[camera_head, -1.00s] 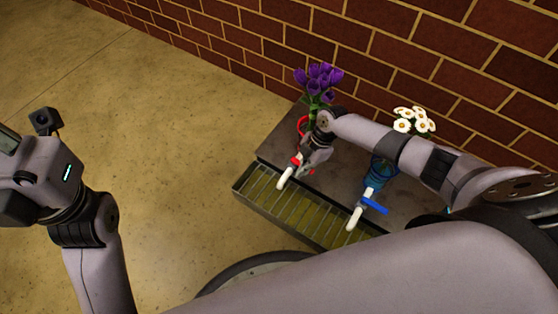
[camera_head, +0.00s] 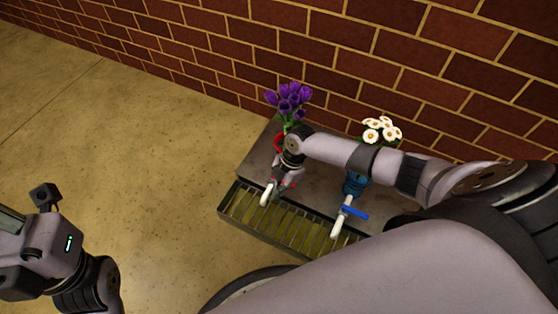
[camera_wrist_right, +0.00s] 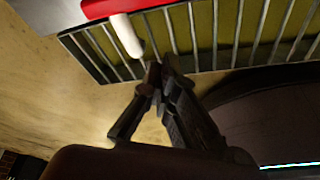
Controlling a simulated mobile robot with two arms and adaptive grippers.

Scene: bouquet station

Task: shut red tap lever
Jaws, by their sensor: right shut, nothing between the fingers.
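The red tap's white spout (camera_head: 266,193) points out over the grille in the head view, with a little red (camera_head: 271,182) showing behind it. In the right wrist view a red bar (camera_wrist_right: 112,7), apparently the lever, lies at the top edge beside the white spout (camera_wrist_right: 127,37). My right gripper (camera_head: 285,184) is beside the red tap and hides much of it. Its fingertips (camera_wrist_right: 157,72) are shut and empty, just below the spout in the wrist picture; contact cannot be told. My left arm is at the lower left, its fingers out of frame.
A slatted drain grille (camera_head: 288,222) fronts the grey bench (camera_head: 257,153). A blue tap lever (camera_head: 356,213) is to the right. Purple flowers (camera_head: 290,98) and white flowers (camera_head: 382,130) stand behind, near the brick wall (camera_head: 330,45). Floor on the left is clear.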

